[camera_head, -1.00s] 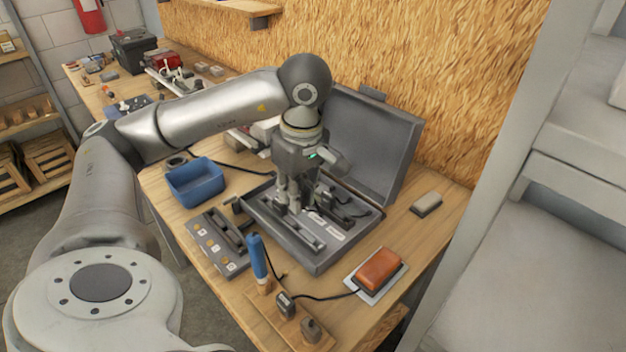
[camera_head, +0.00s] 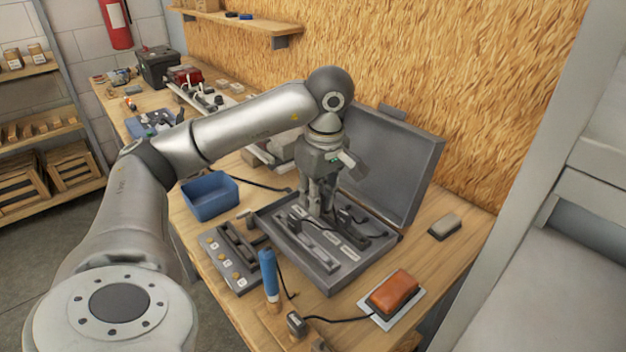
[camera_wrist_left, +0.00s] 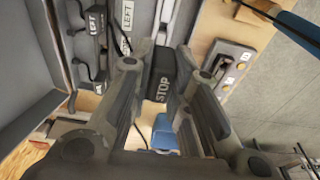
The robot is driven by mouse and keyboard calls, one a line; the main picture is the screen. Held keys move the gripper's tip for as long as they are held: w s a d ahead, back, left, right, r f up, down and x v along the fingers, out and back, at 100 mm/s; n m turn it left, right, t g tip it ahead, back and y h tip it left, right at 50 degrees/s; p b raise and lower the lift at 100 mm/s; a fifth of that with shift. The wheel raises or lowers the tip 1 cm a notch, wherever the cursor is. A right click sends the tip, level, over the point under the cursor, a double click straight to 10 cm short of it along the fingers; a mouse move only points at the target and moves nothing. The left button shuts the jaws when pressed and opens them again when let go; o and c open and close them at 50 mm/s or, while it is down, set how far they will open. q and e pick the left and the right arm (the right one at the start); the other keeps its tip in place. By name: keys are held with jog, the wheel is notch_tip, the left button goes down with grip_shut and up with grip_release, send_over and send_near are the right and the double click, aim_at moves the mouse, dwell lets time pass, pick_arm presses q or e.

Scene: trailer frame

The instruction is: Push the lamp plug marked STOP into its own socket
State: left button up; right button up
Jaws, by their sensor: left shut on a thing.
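My left gripper (camera_head: 321,210) is above the open grey case (camera_head: 328,283), fingers pointing down. In the left wrist view it (camera_wrist_left: 162,78) is shut on a black plug marked STOP (camera_wrist_left: 162,88). The fingers hide this plug in the head view. Another black plug marked LEFT (camera_wrist_left: 95,22) lies in the case beside a white LEFT label (camera_wrist_left: 125,15). A grey panel (camera_head: 228,262) with brass-coloured spots and small white labels lies left of the case; part of it shows in the left wrist view (camera_wrist_left: 232,62). I cannot tell which socket is marked STOP. My right gripper is not in view.
A blue tray (camera_head: 210,198) stands left of the case. A blue-handled tool (camera_head: 268,272) stands by the panel. An orange lamp (camera_head: 394,291) with a black cord lies at the front right. A small grey block (camera_head: 444,226) lies right. The case lid (camera_head: 395,165) stands open behind.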

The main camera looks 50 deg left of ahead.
pick_arm(q)
jog(key=w+a+f+p, duration=0.1)
jog(key=w+a+f, duration=0.2)
jog(key=w+a, duration=0.3)
jog(key=w, duration=0.4)
jog(key=shift+a+f, duration=0.25)
jog(key=shift+f+b, duration=0.6)
jog(key=shift+f, duration=1.2)
jog(key=shift+f, duration=0.1)
jog(key=shift+f, duration=0.35)
jog(key=shift+f, duration=0.15)
jog(key=shift+f, duration=0.4)
